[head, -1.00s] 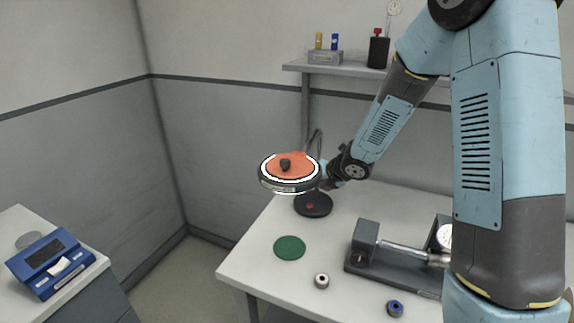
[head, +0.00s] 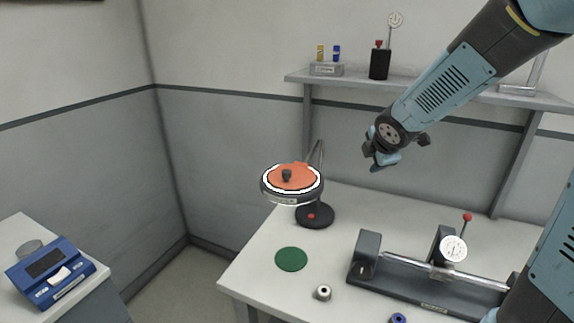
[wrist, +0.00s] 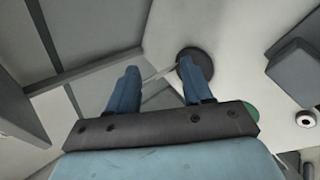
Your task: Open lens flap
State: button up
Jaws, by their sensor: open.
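The lamp base (wrist: 195,62) shows beyond the right finger; the flap is not visible there.
The white bench (head: 265,245) holds a green disc (head: 291,259), a metal ring (head: 323,292), a blue ring (head: 398,319) and a dark dial-gauge bench (head: 420,288). A shelf (head: 440,92) is behind my arm. A blue device (head: 50,272) sits on the left cabinet.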

jog(key=s+d+r+m+g, duration=0.2)
jog(key=s+r+m, duration=0.3)
jog(key=s+m, duration=0.5)
jog(key=s+d+r+m+g, duration=0.1)
jog(key=s+d+r+m, duration=0.1)
jog(key=s+r+m, duration=0.65)
notch_tip(320, 180, up, 4)
jog(key=n+g, duration=0.6)
jog(key=n, duration=0.3)
send_over(287, 171)
jog(key=shift+m, duration=0.25)
notch_tip(287, 171, down, 14)
jog(key=shift+a+r, duration=0.1)
jog(key=shift+c, duration=0.3)
grip_shut()
